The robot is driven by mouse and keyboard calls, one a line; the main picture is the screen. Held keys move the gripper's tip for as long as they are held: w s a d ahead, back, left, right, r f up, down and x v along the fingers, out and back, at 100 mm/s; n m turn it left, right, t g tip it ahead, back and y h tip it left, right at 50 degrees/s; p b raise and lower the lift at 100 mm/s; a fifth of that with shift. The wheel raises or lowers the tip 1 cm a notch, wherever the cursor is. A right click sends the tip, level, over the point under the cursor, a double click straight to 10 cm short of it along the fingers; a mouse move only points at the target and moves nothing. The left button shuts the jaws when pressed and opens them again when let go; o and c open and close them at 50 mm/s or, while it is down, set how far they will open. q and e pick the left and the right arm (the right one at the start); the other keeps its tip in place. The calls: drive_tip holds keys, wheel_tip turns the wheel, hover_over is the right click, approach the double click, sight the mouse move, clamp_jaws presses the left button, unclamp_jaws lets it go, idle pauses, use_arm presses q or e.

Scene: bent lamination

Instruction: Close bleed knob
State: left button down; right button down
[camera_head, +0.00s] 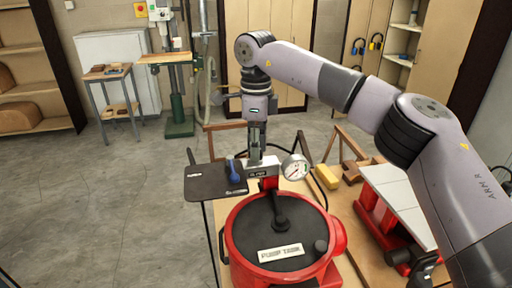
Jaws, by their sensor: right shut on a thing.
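A round white pressure gauge (295,167) sits just right of the block. A blue lever (234,171) stands just left of it, over a dark flat plate (208,183). The tank's dark lid (262,229) bears a white label. My left gripper is not in view.
On the bench to the right are a yellow block (327,177), some wooden pieces and a red machine with a pale top (402,201). My right arm spans the right side. A green drill press (178,100) stands behind; the floor at left is clear.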

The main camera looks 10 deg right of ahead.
drive_tip(key=m+b, duration=0.1)
drive_tip(key=m, duration=0.5)
drive_tip(key=shift+m, duration=0.3)
drive_tip(key=m+b, duration=0.1)
drive_tip(key=m, duration=0.4)
drive_tip(key=m+b, duration=0.2)
drive_tip(key=m, duration=0.4)
drive_tip(key=shift+m, duration=0.3)
drive_tip(key=m+b, duration=0.1)
drive_tip(key=m, duration=0.4)
drive_tip(key=shift+r, duration=0.1)
drive_tip(key=shift+m, duration=0.3)
drive_tip(key=c, duration=1.2)
unclamp_jaws()
drive_tip(key=shift+c, duration=0.2)
